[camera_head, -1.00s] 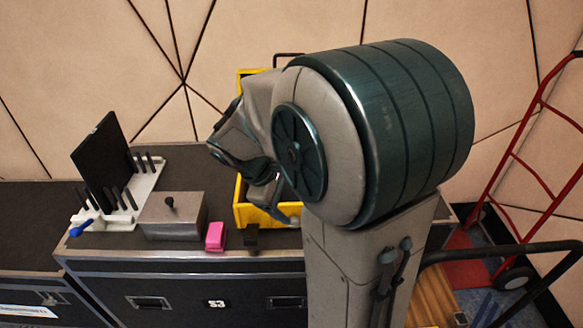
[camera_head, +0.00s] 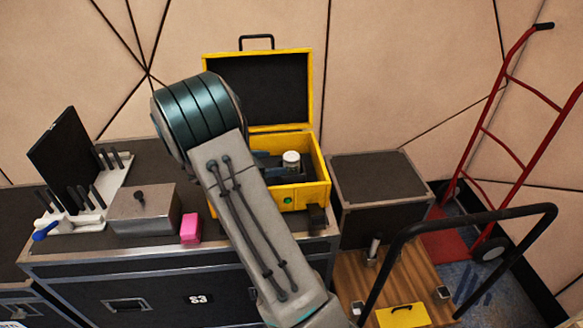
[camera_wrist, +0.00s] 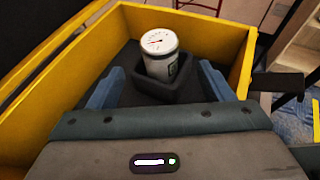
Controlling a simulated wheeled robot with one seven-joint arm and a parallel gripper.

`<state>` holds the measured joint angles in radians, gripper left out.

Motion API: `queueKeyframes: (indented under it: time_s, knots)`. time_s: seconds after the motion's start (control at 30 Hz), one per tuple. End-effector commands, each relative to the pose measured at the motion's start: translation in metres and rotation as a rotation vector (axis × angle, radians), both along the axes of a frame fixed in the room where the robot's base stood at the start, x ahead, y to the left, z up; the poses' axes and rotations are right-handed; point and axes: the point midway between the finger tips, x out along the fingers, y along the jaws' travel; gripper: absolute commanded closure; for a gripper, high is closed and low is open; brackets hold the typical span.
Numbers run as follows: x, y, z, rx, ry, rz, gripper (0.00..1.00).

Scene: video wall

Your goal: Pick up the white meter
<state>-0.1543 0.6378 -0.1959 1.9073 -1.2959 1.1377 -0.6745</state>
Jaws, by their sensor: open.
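The white meter (camera_wrist: 160,54) is a short upright cylinder with a round dial on top. It stands in a dark square holder (camera_wrist: 176,92) inside the open yellow case (camera_wrist: 203,34). The meter also shows in the head view (camera_head: 291,159), inside the yellow case (camera_head: 318,192). My gripper (camera_wrist: 161,67) is open, with one blue finger at each side of the meter in the wrist view. I cannot tell whether the fingers touch the holder. In the head view my arm hides much of the gripper and the left part of the case.
A metal box (camera_head: 143,211), a pink block (camera_head: 190,229) and a white rack (camera_head: 88,207) stand left of my arm on the black road case. A black box (camera_head: 380,180) stands to the right. The yellow lid (camera_head: 259,92) stands open behind.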

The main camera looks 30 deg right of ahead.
Motion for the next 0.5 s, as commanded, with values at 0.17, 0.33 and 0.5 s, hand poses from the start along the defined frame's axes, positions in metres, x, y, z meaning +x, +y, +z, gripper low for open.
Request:
queueKeyframes:
  time_s: [0.17,0.33,0.5]
  knots:
    - [0.000,-0.025,-0.010,0.001,-0.001,-0.004,0.26]
    - [0.001,-0.032,-0.013,0.001,-0.001,-0.002,0.26]
    - [0.001,-0.050,-0.018,0.002,-0.001,-0.004,0.26]
